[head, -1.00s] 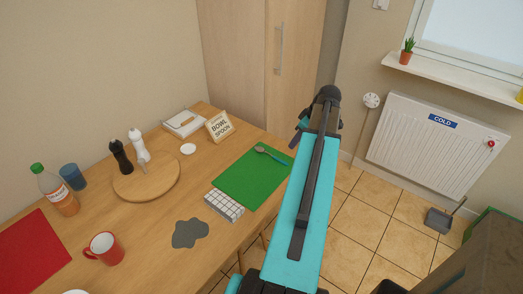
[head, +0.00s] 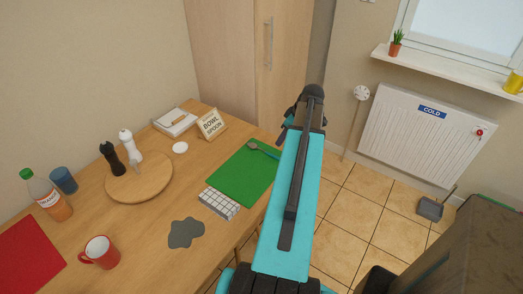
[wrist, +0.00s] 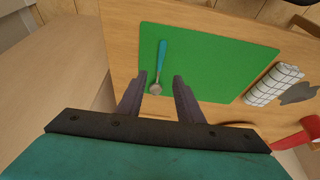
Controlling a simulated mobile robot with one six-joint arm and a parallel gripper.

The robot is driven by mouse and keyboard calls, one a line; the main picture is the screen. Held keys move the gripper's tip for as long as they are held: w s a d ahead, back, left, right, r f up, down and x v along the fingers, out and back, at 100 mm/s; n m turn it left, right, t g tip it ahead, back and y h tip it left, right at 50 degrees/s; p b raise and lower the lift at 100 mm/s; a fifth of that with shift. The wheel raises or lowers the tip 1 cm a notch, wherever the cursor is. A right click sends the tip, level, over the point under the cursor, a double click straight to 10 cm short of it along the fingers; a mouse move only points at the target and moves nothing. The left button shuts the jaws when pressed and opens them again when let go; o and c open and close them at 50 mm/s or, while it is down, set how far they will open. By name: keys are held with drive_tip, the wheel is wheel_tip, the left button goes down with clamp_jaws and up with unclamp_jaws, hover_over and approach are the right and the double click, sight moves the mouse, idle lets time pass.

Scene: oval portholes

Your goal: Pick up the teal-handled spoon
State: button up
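The teal-handled spoon (head: 261,149) lies on the green mat (head: 237,180) near the far end of the table. In the wrist view the spoon (wrist: 160,64) lies on the green mat (wrist: 205,58), its teal handle pointing away and its grey bowl end nearer my gripper. My gripper (wrist: 160,84) is open, with one dark finger to each side of the spoon's bowl end in the picture. Nothing is between the fingers that I can see gripped; the height above the mat is hard to tell. In the head view my arm hides most of the gripper.
A red mug (head: 100,252) and a round board (head: 139,178) are on the table. A tall cabinet (head: 235,50) stands behind.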

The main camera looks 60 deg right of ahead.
drive_tip(key=p, duration=0.1)
approach(271, 155)
drive_tip(key=shift+d+x, duration=0.2)
drive_tip(key=shift+x, duration=0.8)
drive_tip(key=shift+p+x, duration=1.5)
drive_tip(key=shift+x, duration=1.05)
clamp_jaws()
